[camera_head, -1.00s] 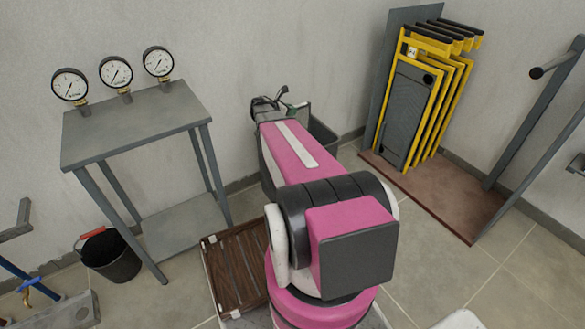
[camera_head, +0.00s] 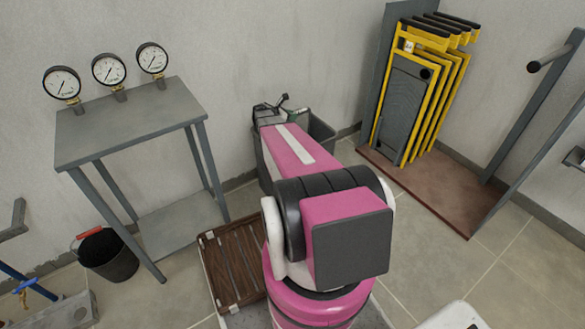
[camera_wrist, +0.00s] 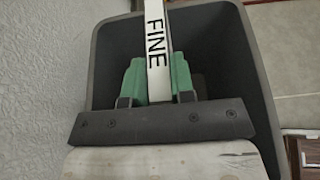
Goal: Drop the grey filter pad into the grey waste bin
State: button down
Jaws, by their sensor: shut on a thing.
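My gripper (camera_wrist: 158,82) has green fingers shut on a thin, upright pad whose white edge (camera_wrist: 157,35) reads "FINE" in the wrist view. Only this edge shows, so the pad's grey faces cannot be made out. Behind and around it is the open mouth of the grey waste bin (camera_wrist: 258,65), with a dark inside. The pad and fingers appear over the bin's opening; how deep they reach is unclear. In the head view the bin (camera_head: 323,133) stands on the floor by the wall, partly hidden by my arm.
A metal table (camera_head: 130,125) with several gauges stands left of the bin, a black bucket (camera_head: 108,258) beside it. A brown slatted mat (camera_head: 232,270) lies on the floor. A rack of yellow-framed plates (camera_head: 415,100) stands on the right. The textured wall is close to the bin.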

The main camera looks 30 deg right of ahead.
jog(key=c, duration=0.9)
grip_release()
jog(key=shift+a, duration=0.1)
jog(key=v, duration=1)
jog(key=shift+s+a+r, duration=0.1)
jog(key=shift+a+r, duration=0.05)
jog(key=shift+a, duration=0.1)
